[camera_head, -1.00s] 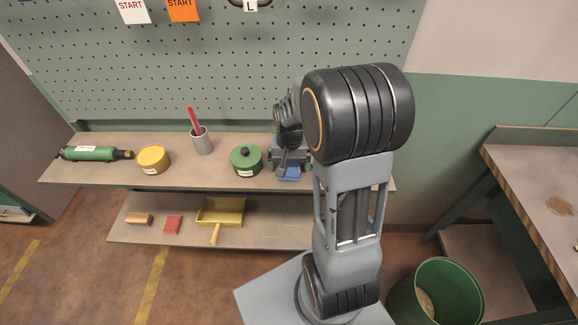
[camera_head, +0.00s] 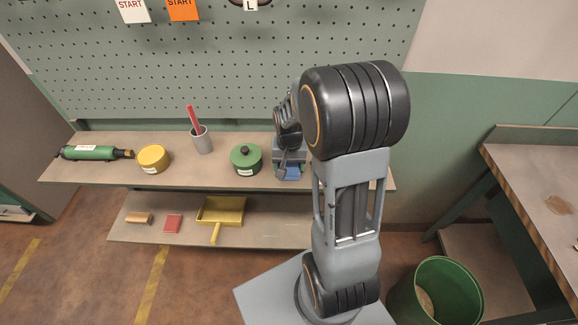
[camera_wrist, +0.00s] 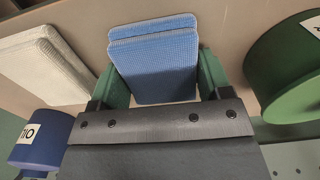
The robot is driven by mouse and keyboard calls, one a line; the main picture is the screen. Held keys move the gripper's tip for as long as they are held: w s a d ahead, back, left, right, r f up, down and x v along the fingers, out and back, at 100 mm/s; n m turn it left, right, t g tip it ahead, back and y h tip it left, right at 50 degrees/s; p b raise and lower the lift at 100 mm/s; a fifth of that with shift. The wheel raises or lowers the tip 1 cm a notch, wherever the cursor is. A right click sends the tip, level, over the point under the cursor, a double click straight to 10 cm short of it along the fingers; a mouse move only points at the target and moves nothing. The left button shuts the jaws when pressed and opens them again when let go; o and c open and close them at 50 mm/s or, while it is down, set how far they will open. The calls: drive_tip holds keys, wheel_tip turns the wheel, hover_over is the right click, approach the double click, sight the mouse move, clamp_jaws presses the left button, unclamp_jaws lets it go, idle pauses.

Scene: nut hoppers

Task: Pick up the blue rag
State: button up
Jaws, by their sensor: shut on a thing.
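The blue rag (camera_wrist: 155,68) is a folded, textured cloth between the two green fingers of my gripper (camera_wrist: 157,80) in the wrist view. The fingers are shut on it from both sides. In the head view a small patch of the blue rag (camera_head: 292,172) shows below my gripper (camera_head: 289,160), at the right part of the upper shelf. Most of it is hidden there by the gripper. I cannot tell whether the rag touches the shelf.
A green lidded pot (camera_head: 246,160) stands just left of my gripper on the upper shelf (camera_head: 110,168). The wrist view shows a pale folded cloth (camera_wrist: 45,65) and a blue tin (camera_wrist: 40,138).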

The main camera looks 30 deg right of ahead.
drive_tip(key=shift+r, duration=0.5)
wheel_tip(320, 180, up, 2)
drive_tip(key=shift+w+r, duration=0.1)
drive_tip(key=shift+r, duration=0.1)
drive_tip(key=s+r, duration=0.4)
drive_tip(key=shift+s+a+r+b, duration=0.15)
drive_tip(key=shift+r+b, duration=0.15)
drive_tip(key=shift+r, duration=0.1)
drive_tip(key=shift+s+a+r+b, duration=0.15)
drive_tip(key=shift+s+r, duration=0.65)
drive_tip(key=shift+s, duration=0.85)
drive_tip(key=shift+s+a+r+b, duration=0.15)
drive_tip(key=shift+s+r, duration=0.65)
drive_tip(key=shift+s, duration=0.8)
drive_tip(key=shift+s+a+r+b, duration=0.1)
drive_tip(key=shift+s+r+b, duration=0.15)
drive_tip(key=shift+s+r, duration=1)
drive_tip(key=shift+s+f, duration=0.4)
drive_tip(key=shift+f, duration=0.05)
